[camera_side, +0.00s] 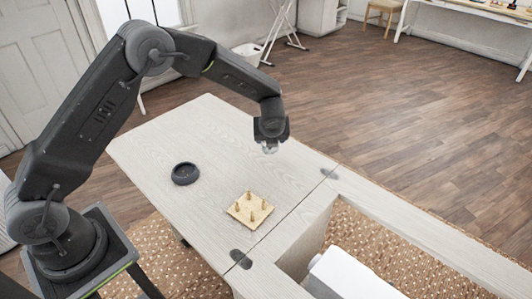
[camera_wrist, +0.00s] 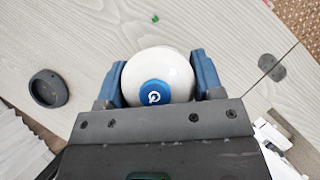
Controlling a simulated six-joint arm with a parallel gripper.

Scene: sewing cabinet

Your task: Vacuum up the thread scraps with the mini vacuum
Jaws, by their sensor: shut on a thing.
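My gripper (camera_side: 270,147) is over the far part of the pale wood cabinet top (camera_side: 215,125). In the wrist view its blue fingers (camera_wrist: 159,77) are shut on both sides of the mini vacuum (camera_wrist: 150,62), a round white body with a blue button. In the side view the vacuum is mostly hidden under my gripper. A small green thread scrap (camera_wrist: 155,18) lies on the top, apart from the vacuum in the wrist view. I cannot tell whether the vacuum touches the surface.
A dark round dish (camera_side: 185,173) sits empty on the top, also in the wrist view (camera_wrist: 48,88). A wooden board with several pegs (camera_side: 250,209) stands near the seam. Dark hinges (camera_side: 241,258) mark the seam. A white object (camera_side: 345,274) sits beyond it in the cabinet opening.

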